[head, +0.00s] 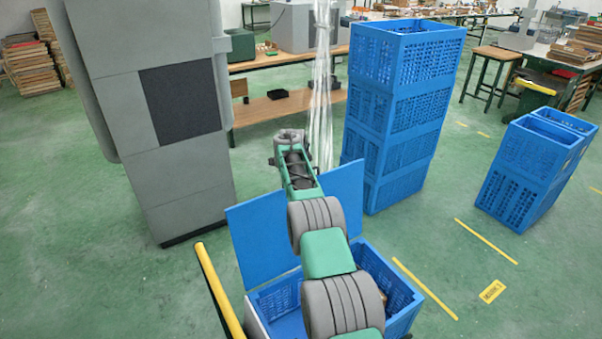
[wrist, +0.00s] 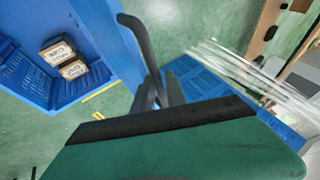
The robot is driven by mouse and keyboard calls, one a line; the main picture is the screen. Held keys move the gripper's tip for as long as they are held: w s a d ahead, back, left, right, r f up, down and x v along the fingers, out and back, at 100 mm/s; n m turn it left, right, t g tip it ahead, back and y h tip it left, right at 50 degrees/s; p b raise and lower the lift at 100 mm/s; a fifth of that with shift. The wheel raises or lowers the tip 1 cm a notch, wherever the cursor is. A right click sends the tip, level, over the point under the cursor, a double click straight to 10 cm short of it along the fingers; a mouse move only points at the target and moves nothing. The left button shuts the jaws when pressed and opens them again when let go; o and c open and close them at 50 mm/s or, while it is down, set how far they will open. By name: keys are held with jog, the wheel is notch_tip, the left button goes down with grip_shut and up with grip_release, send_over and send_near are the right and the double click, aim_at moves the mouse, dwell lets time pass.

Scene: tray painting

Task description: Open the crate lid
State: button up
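The blue crate (head: 405,318) stands at the bottom of the head view, partly hidden by my arm. Its flat blue lid (head: 258,238) stands up steeply along the far side, raised off the opening; my arm covers its middle. The crate's inside is exposed. In the wrist view the crate (wrist: 20,75) is at the left, with the lid (wrist: 115,40) beside my dark fingers. My gripper (head: 290,138) is at the lid's far side, above its top edge. In the wrist view my gripper (wrist: 155,85) shows dark fingers seen edge-on; their spacing and any contact are unclear.
Two small labelled boxes (wrist: 62,58) lie in the crate. A tall stack of blue crates (head: 400,120) stands behind right, near clear hanging wrap (head: 321,100). A grey cabinet (head: 150,120) stands left, a yellow rail (head: 218,290) nearer.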

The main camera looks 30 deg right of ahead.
jog(key=shift+o, duration=0.6)
jog(key=shift+s+d+f, duration=0.1)
jog(key=shift+s+f, duration=0.15)
jog(key=shift+f, duration=0.15)
jog(key=shift+s+r, duration=0.1)
jog(key=b+v, duration=0.2)
jog(key=v, duration=0.6)
jog(key=shift+w+r, duration=0.3)
jog(key=shift+w, duration=0.05)
jog(key=shift+a, duration=0.25)
